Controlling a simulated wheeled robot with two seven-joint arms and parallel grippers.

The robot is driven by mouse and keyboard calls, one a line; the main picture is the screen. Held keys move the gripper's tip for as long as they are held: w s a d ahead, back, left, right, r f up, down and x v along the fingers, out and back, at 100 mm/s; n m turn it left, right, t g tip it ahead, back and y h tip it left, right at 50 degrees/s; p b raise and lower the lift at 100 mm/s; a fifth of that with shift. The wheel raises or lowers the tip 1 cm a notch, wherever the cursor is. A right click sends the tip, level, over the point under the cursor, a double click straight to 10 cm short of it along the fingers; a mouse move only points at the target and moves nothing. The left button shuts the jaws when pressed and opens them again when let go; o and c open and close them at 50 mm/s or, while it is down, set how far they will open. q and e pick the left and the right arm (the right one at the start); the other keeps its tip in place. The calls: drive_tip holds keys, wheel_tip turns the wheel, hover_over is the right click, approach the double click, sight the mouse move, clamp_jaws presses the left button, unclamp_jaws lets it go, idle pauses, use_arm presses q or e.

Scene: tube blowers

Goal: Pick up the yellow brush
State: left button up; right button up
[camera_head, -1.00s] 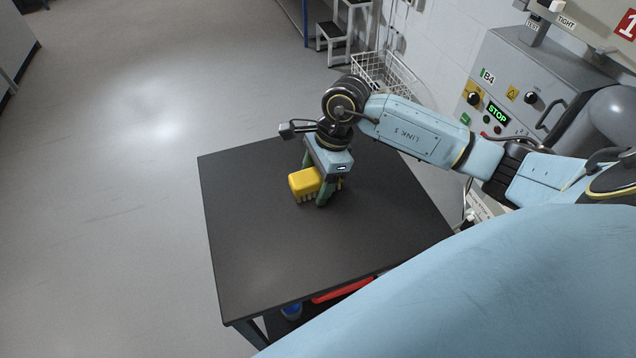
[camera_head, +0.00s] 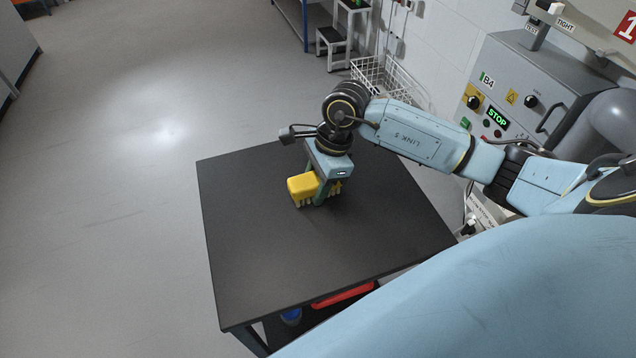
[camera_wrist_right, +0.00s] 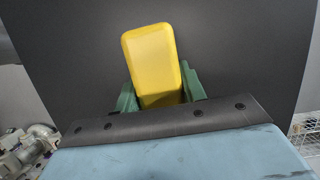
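The yellow brush (camera_head: 302,186) is at the far part of the dark table, its bristles pointing down. My right gripper (camera_head: 321,188) is above the table with its green fingers on either side of the brush, shut on it. In the right wrist view the brush's yellow back (camera_wrist_right: 153,62) stands between the two green fingers (camera_wrist_right: 160,92), which press close to its sides. I cannot tell whether the bristles still touch the tabletop. My left gripper is not in view.
The dark table (camera_head: 270,255) is otherwise bare on top. A red item (camera_head: 343,294) and a blue item (camera_head: 291,316) are below its front edge. A grey machine (camera_head: 535,85) with a STOP display stands at the right, and a white wire basket (camera_head: 385,78) is behind the table.

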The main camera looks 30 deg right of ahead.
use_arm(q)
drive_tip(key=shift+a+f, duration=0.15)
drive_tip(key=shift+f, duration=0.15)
use_arm(e)
drive_tip(key=shift+f, duration=0.35)
drive_tip(key=shift+c, duration=1.4)
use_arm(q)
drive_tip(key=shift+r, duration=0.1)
use_arm(e)
drive_tip(key=shift+r, duration=0.1)
